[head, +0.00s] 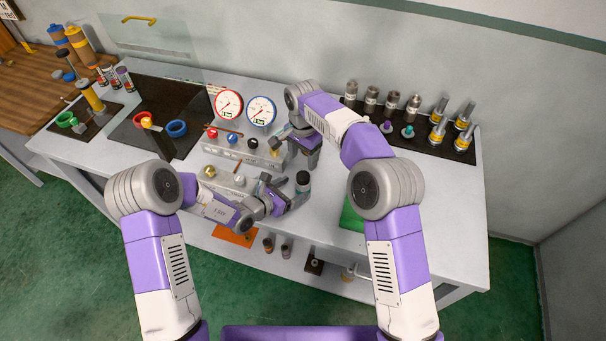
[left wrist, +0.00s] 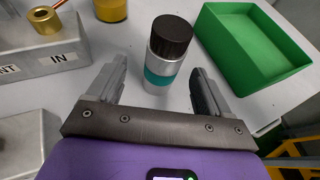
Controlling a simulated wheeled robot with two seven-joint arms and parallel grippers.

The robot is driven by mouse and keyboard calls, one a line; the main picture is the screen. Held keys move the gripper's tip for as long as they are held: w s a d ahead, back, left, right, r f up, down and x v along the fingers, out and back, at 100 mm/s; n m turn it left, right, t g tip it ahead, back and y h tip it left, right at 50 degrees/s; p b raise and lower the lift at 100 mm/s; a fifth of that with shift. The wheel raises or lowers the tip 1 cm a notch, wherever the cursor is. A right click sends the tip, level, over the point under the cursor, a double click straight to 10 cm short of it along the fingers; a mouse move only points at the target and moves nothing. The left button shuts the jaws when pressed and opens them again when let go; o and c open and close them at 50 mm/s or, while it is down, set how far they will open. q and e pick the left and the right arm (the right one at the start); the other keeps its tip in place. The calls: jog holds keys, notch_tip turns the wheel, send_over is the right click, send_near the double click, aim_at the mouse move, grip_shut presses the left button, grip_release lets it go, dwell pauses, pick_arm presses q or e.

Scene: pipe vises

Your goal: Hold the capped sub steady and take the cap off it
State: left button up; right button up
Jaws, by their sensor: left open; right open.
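The capped sub (head: 303,186) stands upright on the white bench, with a dark ribbed cap (head: 303,177) on top. In the left wrist view the sub (left wrist: 160,72) has a silver body and a teal band, under the black cap (left wrist: 171,37). My left gripper (head: 284,189) is open, low over the bench. Its fingers (left wrist: 160,75) lie on either side of the sub near their tips, with gaps showing at both sides. My right gripper (head: 284,137) is open and empty, behind the sub beside the gauge panel; its fingers are partly hidden.
A grey panel (head: 238,143) with red and blue gauges stands behind to the left. A green tray (head: 351,216) lies right of the sub, partly hidden by my right arm. A dark rack (head: 460,150) of metal fittings is at the back right.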

aim_at(303, 176)
pick_arm(q)
jog(key=shift+w+d+f, duration=0.15)
jog(key=shift+w+d, duration=0.15)
jog(key=shift+d, duration=0.05)
pick_arm(e)
jog(key=shift+s+r, duration=0.1)
pick_arm(q)
jog(key=shift+x, duration=2.95)
pick_arm(e)
jog(key=shift+s, duration=0.2)
pick_arm(q)
jog(key=shift+s+d, duration=0.1)
jog(key=shift+s, duration=0.05)
grip_shut()
pick_arm(e)
jog(key=shift+f, duration=0.2)
jog(key=shift+f, duration=3.85)
